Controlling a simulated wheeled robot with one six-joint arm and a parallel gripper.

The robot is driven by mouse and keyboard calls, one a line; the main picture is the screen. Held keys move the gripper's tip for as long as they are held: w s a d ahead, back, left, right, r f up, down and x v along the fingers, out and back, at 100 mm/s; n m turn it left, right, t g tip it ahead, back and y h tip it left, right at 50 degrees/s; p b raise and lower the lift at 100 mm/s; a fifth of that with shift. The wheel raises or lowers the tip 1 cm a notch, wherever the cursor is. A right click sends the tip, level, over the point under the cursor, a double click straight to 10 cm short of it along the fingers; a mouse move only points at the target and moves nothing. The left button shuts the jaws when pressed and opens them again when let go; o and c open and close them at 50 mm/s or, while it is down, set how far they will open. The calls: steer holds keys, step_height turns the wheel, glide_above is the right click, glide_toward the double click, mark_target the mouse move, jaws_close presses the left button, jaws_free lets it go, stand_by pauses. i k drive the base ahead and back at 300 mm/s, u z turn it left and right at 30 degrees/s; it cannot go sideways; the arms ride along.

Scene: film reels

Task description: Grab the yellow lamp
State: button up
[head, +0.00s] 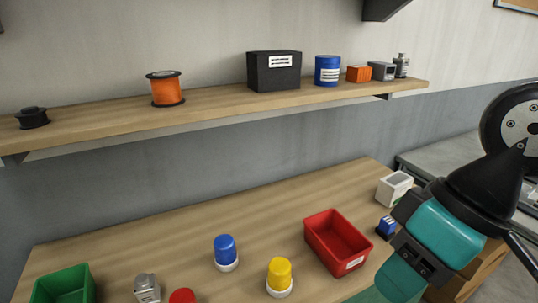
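The yellow lamp (280,273) has a rounded yellow cap on a white base. It stands upright on the wooden table (170,238), near the bottom middle of the head view. Nothing covers it. A teal and black part of my arm is at the lower right, apart from the lamp. I see no gripper fingers in this view.
A blue lamp (226,251) stands left of the yellow one, and a red lamp (182,297) is cut off at the bottom edge. A red bin (338,241) is close on the right. A green bin (64,285) is far left. A shelf (215,102) hangs above.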

mark_target(278, 280)
steer(key=z, duration=0.3)
steer(key=k, duration=0.7)
steer(key=u, duration=1.05)
steer(key=i, duration=0.5)
